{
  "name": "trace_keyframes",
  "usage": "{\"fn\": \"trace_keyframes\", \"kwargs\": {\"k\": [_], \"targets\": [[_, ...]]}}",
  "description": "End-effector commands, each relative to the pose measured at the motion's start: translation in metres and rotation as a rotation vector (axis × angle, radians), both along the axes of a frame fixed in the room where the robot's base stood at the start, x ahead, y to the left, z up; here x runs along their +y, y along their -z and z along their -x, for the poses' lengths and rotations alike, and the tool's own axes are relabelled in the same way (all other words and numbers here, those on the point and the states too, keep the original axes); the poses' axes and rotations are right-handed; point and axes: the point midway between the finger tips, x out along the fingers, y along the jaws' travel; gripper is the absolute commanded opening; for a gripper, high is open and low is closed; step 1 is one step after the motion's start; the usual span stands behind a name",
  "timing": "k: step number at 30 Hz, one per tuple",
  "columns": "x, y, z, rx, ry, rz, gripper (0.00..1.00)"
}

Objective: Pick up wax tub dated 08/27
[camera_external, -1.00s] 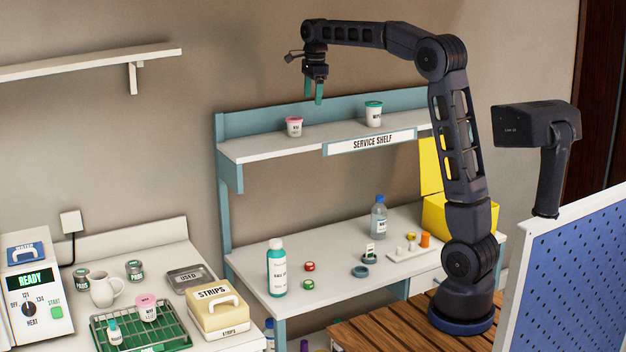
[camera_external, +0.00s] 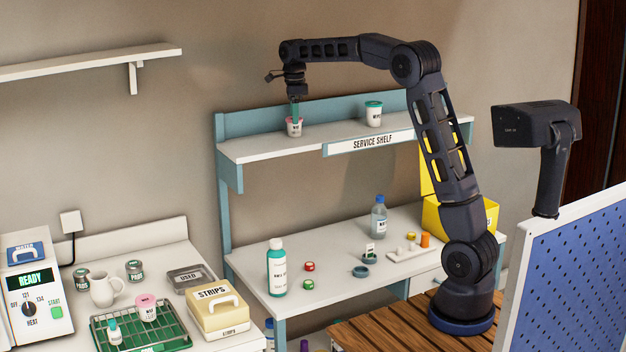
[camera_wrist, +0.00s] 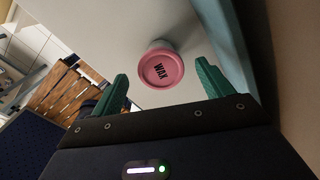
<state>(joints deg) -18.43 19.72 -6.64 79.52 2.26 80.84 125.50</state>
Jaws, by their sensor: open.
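A small white tub with a pink lid (camera_external: 294,127) stands upright at the left of the service shelf. In the wrist view its pink lid reads WAX (camera_wrist: 160,70); no date can be read there. My gripper (camera_external: 295,113) is directly above this tub. In the wrist view the green fingers of my gripper (camera_wrist: 162,86) are apart, with the lid ahead between them and nothing held. A white tub with a green lid (camera_external: 374,114) stands farther right on the shelf. Another pink-lidded tub (camera_external: 146,308) sits in the green rack; its label is too small to read.
The service shelf (camera_external: 260,150) has a blue back panel close behind the tubs and free room between them. On the bench below stand a green-capped bottle (camera_external: 277,268), a clear bottle (camera_external: 379,215) and several small pots. A wall shelf (camera_external: 90,64) is at upper left.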

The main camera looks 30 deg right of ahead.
Motion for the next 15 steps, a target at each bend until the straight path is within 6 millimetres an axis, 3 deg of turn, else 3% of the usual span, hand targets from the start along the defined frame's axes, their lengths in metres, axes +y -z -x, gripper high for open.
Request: {"fn": "trace_keyframes", "kwargs": {"k": [15], "targets": [[-0.001,0.051,-0.001,0.000,-0.001,0.000,0.79]]}}
